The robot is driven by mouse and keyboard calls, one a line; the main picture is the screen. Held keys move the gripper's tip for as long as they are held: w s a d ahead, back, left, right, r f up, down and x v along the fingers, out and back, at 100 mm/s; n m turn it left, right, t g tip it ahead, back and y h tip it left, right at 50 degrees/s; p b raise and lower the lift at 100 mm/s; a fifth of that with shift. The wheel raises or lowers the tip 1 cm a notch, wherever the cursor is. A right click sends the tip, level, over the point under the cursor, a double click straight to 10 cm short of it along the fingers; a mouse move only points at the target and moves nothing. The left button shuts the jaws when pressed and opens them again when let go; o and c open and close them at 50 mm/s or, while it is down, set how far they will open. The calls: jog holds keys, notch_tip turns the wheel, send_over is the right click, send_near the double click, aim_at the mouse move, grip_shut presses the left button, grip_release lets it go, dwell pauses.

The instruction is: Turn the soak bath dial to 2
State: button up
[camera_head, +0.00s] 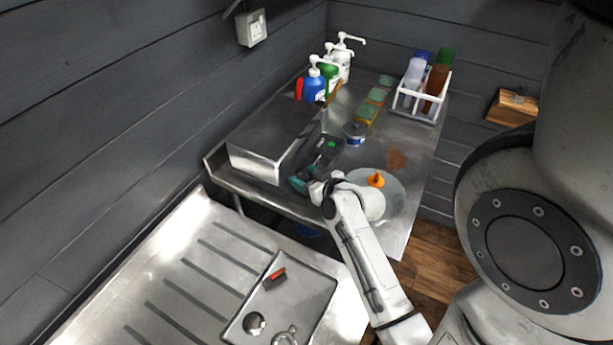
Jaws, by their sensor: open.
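The soak bath appears to be the steel box (270,145) on the back metal table. A dark control panel (325,152) with a small green light (331,144) runs along its right side. My gripper (308,172) is at the near end of this panel, with dark and teal parts at its tip. It is open, and I see nothing held in it. The dial cannot be made out clearly; my gripper may be covering it. Its setting cannot be read, and I cannot tell whether the fingers touch it.
Pump bottles (314,86), sponges (367,115), a small tin (355,134) and a white bottle rack (419,104) stand farther back.

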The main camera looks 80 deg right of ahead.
jog(key=c, duration=1)
jog(key=shift+a+m+g+h, duration=0.1)
jog(key=shift+m+g+h, duration=0.2)
jog(key=shift+m+h, duration=0.2)
jog(key=shift+w+f+m+g+h+b, duration=0.15)
jog(key=shift+m+g+h+b, duration=0.75)
jog(key=shift+m+h, duration=0.15)
jog(key=m+g+b, duration=0.1)
jog(key=b, duration=0.1)
jog(key=m+g+h+b, duration=0.1)
jog(key=b, duration=0.1)
jog(key=m+g+h+b, duration=0.1)
jog(key=m+g+b, duration=0.1)
jog(key=b, duration=0.1)
jog(key=shift+w+a+f, duration=0.15)
jog(key=shift+w+a, duration=0.05)
jog(key=shift+w, duration=0.15)
jog(key=m+g+b, duration=0.2)
jog(key=g, duration=0.1)
jog(key=shift+w+r+m+h, duration=0.2)
jog(key=shift+m+h, duration=0.05)
jog(key=shift+h, duration=0.1)
jog(key=shift+w+r+m+g+b, duration=0.1)
jog(key=shift+m+g+b, duration=0.85)
jog(key=shift+m+g, duration=0.55)
jog(key=shift+g, duration=0.4)
